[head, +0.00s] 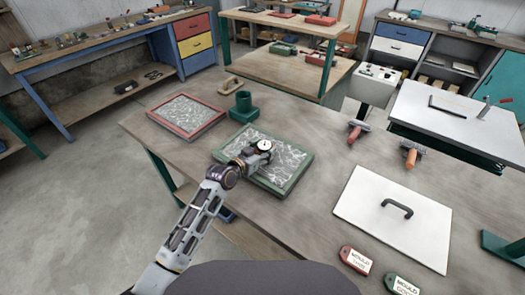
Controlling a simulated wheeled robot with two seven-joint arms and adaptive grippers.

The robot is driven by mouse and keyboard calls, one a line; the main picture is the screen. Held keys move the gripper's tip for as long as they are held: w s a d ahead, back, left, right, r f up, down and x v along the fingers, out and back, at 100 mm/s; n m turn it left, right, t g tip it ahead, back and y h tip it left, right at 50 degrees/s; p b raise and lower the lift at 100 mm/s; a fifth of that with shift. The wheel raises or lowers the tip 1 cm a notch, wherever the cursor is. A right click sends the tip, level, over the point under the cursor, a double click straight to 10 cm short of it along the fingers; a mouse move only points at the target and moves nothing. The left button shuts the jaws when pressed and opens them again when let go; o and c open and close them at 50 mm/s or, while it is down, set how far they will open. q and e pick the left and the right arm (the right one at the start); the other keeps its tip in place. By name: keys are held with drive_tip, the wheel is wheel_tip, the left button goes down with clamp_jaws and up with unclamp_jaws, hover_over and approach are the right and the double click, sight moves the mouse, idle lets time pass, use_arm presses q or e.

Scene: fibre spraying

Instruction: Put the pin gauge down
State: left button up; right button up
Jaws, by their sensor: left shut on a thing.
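The pin gauge (264,146) shows as a small round white dial above the green-framed tray (301,172). My left gripper (256,156) is shut on it, and the gripper and wrist hide most of its body. I cannot tell whether the gauge's pin touches the pale fibre mat (285,153) in that tray. My right gripper is not in view.
A red-framed tray (188,119) of fibre lies to the left. A white lid (365,220) with a dark handle and two orange-handled rollers (357,130) (411,153) lie to the right. Bare tabletop lies between tray and lid.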

use_arm(q)
drive_tip(key=o, duration=1.2)
drive_tip(key=shift+f, duration=0.1)
drive_tip(key=shift+v, duration=6)
drive_tip(key=shift+d, duration=0.1)
